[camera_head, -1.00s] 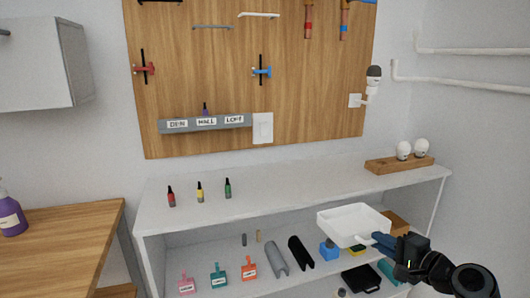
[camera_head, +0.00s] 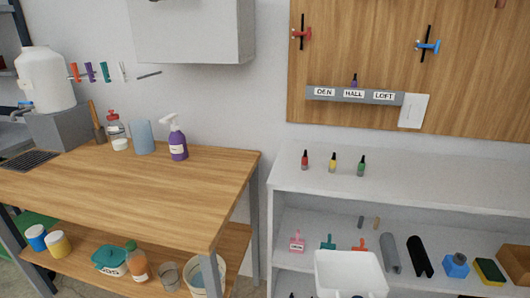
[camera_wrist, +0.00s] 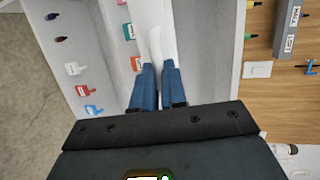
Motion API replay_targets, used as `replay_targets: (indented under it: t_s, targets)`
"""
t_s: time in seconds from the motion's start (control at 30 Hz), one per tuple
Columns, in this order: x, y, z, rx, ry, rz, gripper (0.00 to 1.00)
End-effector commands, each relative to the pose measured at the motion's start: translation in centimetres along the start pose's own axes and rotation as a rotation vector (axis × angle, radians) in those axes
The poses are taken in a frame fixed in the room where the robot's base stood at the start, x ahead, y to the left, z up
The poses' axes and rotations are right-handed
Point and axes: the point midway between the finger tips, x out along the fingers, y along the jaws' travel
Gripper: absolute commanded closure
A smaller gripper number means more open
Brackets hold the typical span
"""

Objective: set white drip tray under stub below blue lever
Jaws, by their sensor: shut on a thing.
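The white drip tray (camera_head: 350,275) is a shallow square tray, seen at the bottom edge of the head view in front of the low shelf. My gripper (camera_wrist: 158,72) shows in the wrist view, its blue fingers shut on a white part of the tray (camera_wrist: 158,45). The gripper is out of the head view. A blue lever (camera_head: 428,46) is on the wooden wall board, crossing a thin black upright piece. I cannot make out a separate stub below it. A white jug (camera_head: 46,78) at the far left has a small blue tap (camera_head: 25,104).
A white shelf unit (camera_head: 430,180) carries three small bottles on top and several items inside. A wooden table (camera_head: 190,195) stands left, with a purple spray bottle (camera_head: 178,140) and blue cylinder (camera_head: 142,137). A red lever (camera_head: 301,33) is left of the blue one.

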Motion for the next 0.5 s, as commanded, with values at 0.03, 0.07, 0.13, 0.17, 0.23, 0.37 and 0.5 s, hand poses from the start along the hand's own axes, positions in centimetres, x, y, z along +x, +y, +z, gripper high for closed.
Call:
replay_targets:
  t_s: [0.03,0.07,0.13,0.17,0.23,0.37,0.5]
  targets:
    - [-0.2,0.6,0.1,0.003,-0.003,0.003,1.00]
    - [-0.4,0.9,0.1,0.004,-0.005,0.004,1.00]
    - [-0.8,1.8,0.1,0.004,-0.009,0.005,1.00]
    - [-0.9,2.2,0.2,0.004,-0.011,0.004,1.00]
    - [-1.4,3.0,0.1,0.006,-0.010,0.004,1.00]
    - [-2.1,4.4,0.0,0.004,-0.006,0.002,1.00]
    - [-2.7,5.5,-0.2,0.004,0.001,0.001,1.00]
